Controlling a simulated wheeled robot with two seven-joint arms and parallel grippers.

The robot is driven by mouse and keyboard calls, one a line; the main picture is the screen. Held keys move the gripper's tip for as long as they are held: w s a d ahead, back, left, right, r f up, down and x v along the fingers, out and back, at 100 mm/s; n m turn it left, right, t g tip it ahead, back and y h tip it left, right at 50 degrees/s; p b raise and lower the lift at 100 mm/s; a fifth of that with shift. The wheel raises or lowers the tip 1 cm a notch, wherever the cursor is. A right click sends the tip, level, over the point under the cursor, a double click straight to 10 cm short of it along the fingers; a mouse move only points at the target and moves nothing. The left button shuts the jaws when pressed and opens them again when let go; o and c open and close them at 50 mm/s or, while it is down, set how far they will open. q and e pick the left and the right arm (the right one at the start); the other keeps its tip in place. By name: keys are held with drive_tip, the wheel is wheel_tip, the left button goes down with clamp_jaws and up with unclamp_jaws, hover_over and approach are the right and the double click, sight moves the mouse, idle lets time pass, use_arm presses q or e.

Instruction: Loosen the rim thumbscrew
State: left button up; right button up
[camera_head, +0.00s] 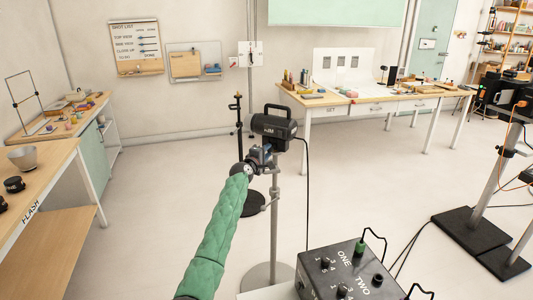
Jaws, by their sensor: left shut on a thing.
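The rim lamp (274,127) is a black box-shaped lamp head with a top handle and white lettering on its side. It sits on top of a grey stand (274,230) with a round base. My left arm, in a green quilted sleeve, reaches up from the bottom. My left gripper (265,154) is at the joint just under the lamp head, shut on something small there. The rim thumbscrew itself is hidden behind or between the fingers, and I cannot make it out. My right gripper is not in view.
A dark control box (343,272) marked ONE and TWO, with knobs and cables, stands at the bottom right. A slim black stand (238,135) is behind the lamp. A wooden bench (40,172) is at the left, a white-legged table (375,97) at the back.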

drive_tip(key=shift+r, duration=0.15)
use_arm(q)
drive_tip(key=o, duration=1)
drive_tip(key=shift+d, duration=0.1)
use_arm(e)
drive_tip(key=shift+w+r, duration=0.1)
use_arm(q)
drive_tip(key=shift+s+a+f, duration=0.15)
drive_tip(key=shift+s+a, duration=0.15)
drive_tip(key=shift+s, duration=0.2)
drive_tip(key=b+v, duration=0.1)
drive_tip(key=v, duration=0.5)
drive_tip(key=shift+s+a, duration=0.15)
drive_tip(key=shift+s, duration=0.1)
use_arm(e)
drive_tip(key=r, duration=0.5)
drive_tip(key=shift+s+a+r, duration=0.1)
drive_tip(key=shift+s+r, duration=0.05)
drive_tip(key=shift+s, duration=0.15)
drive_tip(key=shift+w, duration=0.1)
